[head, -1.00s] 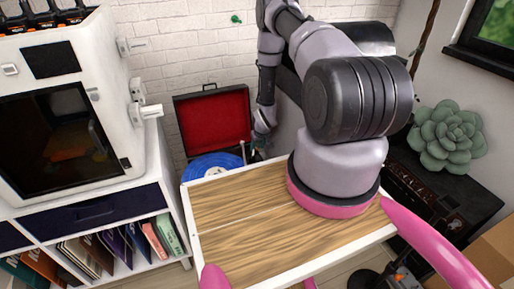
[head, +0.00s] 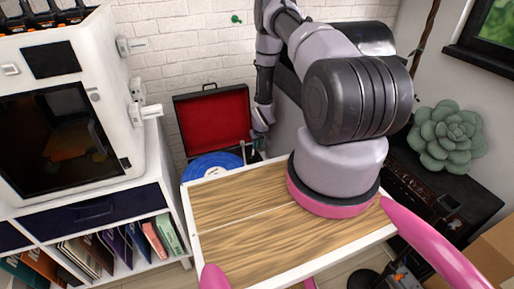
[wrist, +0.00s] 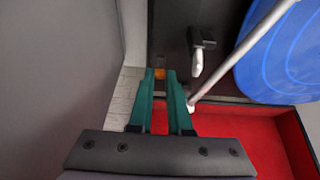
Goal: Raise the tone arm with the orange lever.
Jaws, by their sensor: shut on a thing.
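The record player (head: 212,122) has its lid open, with a red lining, in the head view. A blue record (head: 213,165) lies on it; the record also fills the right of the wrist view (wrist: 285,55). The tone arm (wrist: 238,55) is a thin silver rod, crossing beside and partly over the record's edge. The orange lever (wrist: 160,73) shows as a small orange patch between the fingertips. My gripper (wrist: 160,78) has teal fingers, shut on the lever, left of the tone arm. Most of the lever is hidden by the fingers. In the head view, the fingertips cannot be made out.
A wood-topped surface with a white rim (head: 188,222) lies in front of the record player. A white machine (head: 112,170) stands on a shelf unit (head: 172,200) at the left. A green succulent (head: 448,138) stands at the right. The white brick wall is close behind.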

